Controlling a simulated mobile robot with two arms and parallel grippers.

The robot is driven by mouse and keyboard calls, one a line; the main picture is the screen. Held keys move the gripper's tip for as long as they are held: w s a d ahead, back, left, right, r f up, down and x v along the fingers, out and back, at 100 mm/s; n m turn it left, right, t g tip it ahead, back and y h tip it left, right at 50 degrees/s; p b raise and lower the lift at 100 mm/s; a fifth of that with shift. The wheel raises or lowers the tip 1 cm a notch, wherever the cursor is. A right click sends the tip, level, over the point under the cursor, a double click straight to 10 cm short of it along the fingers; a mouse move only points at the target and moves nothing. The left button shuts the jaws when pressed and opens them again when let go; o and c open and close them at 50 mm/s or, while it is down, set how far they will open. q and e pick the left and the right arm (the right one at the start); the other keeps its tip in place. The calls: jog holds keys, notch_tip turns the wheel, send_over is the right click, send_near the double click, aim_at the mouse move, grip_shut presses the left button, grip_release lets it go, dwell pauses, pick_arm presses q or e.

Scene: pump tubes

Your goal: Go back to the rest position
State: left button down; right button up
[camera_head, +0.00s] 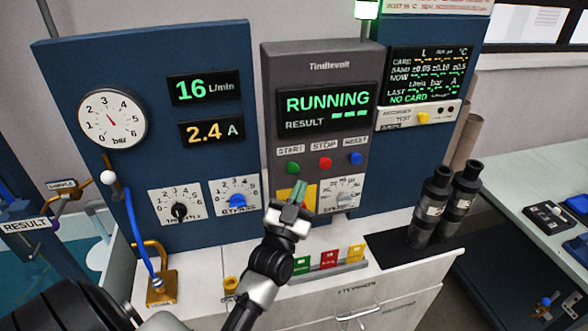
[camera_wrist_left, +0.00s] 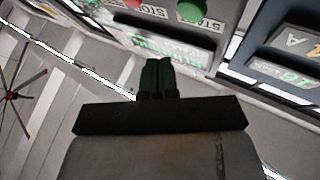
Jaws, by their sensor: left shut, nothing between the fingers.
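My left gripper (camera_head: 297,192) is in front of the grey control panel (camera_head: 318,60), below the START, STOP and RESET buttons. Its two green-tipped fingers are together with nothing between them. The left wrist view also shows the shut fingers (camera_wrist_left: 157,75), with the panel's green button (camera_wrist_left: 192,11) beyond them. In the head view the green START button (camera_head: 292,167) is just above the fingertips, and I see a gap to it. The panel display (camera_head: 327,103) reads RUNNING. My right gripper is in neither view.
A pressure gauge (camera_head: 112,118) and two knobs are on the blue panel at left. Two black cylinders (camera_head: 432,205) stand on a dark mat (camera_head: 388,250) at right. Coloured cards (camera_head: 329,258) sit in a rack on the counter near my arm.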

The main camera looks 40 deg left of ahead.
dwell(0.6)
pick_arm(q)
jog(key=s+d+f+m+g+h, duration=0.1)
jog(key=s+d+f+g+h, duration=0.25)
jog(key=f+g, duration=0.2)
jog(key=s+d+f+m+g+h, duration=0.2)
jog(key=s+d+f+g+h, duration=0.1)
jog(key=s+d+f+g, duration=0.3)
jog(key=s+f+n+g+y, duration=0.1)
jog(key=s+f+g, duration=0.25)
jog(key=s, duration=0.45)
jog(key=s+f+g, duration=0.2)
jog(key=s+g, duration=0.2)
jog(key=s, duration=0.4)
notch_tip(320, 180, down, 29)
jog(key=s+g+b, duration=0.1)
jog(key=g+b, duration=0.1)
jog(key=b, duration=0.1)
jog(key=s+a+f+g+b, duration=0.1)
jog(key=s+a+f+b, duration=0.1)
jog(key=s+f, duration=1.4)
notch_tip(320, 180, down, 3)
jog(key=shift+r+b, duration=0.1)
jog(key=shift+b, duration=0.4)
